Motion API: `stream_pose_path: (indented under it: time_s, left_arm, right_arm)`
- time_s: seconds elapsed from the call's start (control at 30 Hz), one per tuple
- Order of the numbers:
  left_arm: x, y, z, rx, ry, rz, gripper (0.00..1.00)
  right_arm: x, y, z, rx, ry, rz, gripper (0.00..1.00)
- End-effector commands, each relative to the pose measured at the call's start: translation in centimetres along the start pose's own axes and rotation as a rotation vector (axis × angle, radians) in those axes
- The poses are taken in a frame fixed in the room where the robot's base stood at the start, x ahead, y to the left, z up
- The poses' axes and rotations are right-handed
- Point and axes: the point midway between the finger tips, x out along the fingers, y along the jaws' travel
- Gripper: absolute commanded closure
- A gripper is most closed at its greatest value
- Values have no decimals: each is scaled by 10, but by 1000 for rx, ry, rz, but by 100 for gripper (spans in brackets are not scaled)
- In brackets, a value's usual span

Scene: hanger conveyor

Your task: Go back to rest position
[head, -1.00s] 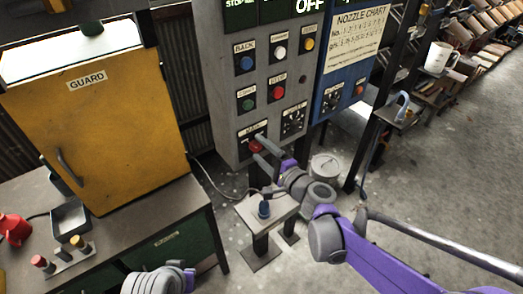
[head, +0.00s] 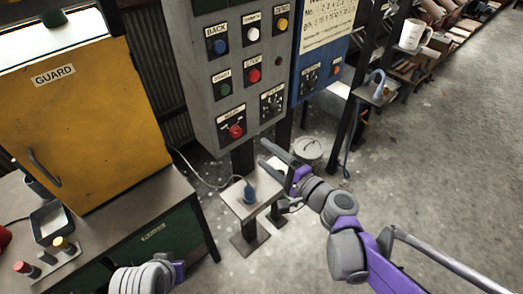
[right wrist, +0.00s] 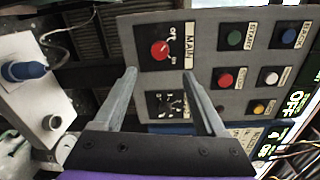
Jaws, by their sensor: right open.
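My right gripper (head: 264,152) is open and empty in the head view, in front of and below the grey control panel (head: 205,75). The red MAIN knob (head: 235,131) is on the lower part of that panel, up and left of the fingertips and apart from them. In the right wrist view the two fingers (right wrist: 159,76) stand apart with nothing between them, and the MAIN knob (right wrist: 160,50) shows beyond the gap. A grey part of my left arm shows at the bottom left of the head view; its gripper is not seen.
A yellow GUARD cabinet (head: 75,130) sits on a bench (head: 172,196) at left. A lidded pot (head: 307,150) and a mug (head: 411,34) are to the right. Open floor lies at right.

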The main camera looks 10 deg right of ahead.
Motion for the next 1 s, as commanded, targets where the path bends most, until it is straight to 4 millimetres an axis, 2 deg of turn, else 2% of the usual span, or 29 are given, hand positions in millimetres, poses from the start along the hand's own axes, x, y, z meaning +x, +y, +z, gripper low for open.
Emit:
stream_pose_path:
  time_s: [0.47,0.63,0.77,0.87,1.0]
  left_arm:
    - [0,0,0,0,0,0,100]
    - [-1,0,-1,0,1,0,100]
    - [-3,0,-3,0,2,0,100]
    - [-4,0,-4,0,3,0,100]
    - [-6,0,-6,0,4,0,100]
  right_arm:
    - [0,0,1,-4,-1,3,27]
    - [-10,14,17,-121,-31,102,27]
    - [-34,44,37,-332,-84,291,27]
    - [-63,73,46,-517,-129,466,27]
    - [-114,108,44,-765,-183,719,27]
